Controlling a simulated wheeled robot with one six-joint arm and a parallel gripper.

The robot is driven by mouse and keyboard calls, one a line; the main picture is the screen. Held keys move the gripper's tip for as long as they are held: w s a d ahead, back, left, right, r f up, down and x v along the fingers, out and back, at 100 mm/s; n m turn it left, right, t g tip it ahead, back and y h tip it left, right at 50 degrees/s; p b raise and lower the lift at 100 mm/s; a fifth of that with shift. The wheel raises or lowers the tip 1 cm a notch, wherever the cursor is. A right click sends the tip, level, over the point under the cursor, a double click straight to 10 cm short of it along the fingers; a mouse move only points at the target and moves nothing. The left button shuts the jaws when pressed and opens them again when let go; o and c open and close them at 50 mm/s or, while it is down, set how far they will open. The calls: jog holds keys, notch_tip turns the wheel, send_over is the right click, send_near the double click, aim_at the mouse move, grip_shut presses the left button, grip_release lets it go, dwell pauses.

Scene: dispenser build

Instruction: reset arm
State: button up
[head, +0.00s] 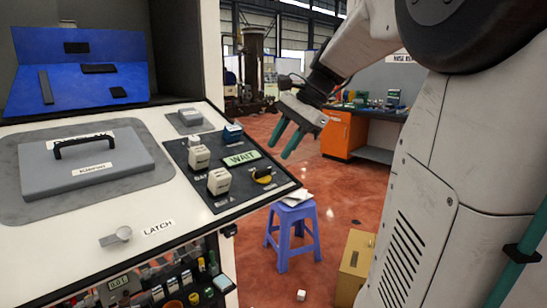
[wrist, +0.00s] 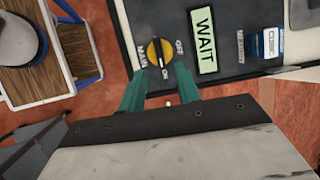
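My gripper (head: 280,147) hangs at the right of the dispenser, above and right of the black control panel (head: 205,190). Its two teal fingers are apart with nothing between them. In the wrist view my gripper (wrist: 160,80) is open, and its fingers frame the yellow and black MAIN knob (wrist: 159,52). The knob also shows in the head view (head: 262,175) at the panel's right end. Its black bar lies roughly in line with the ON label. A green WAIT display (head: 241,158) is lit beside it. No contact between fingers and knob is visible.
A blue stool (head: 292,235) stands on the floor below my gripper. An orange cabinet (head: 340,134) stands behind. The red floor between is mostly open.

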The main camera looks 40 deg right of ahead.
jog(key=shift+v, duration=0.9)
jog(key=shift+f, duration=0.1)
jog(key=s+a+f+n+g+h, duration=0.2)
jog(key=s+a+f+n+h, duration=0.2)
jog(key=s+a+f+n, duration=1.1)
jog(key=shift+s+a+n+g+h, duration=0.3)
jog(key=shift+s+a+n, duration=0.65)
jog(key=shift+a, duration=0.95)
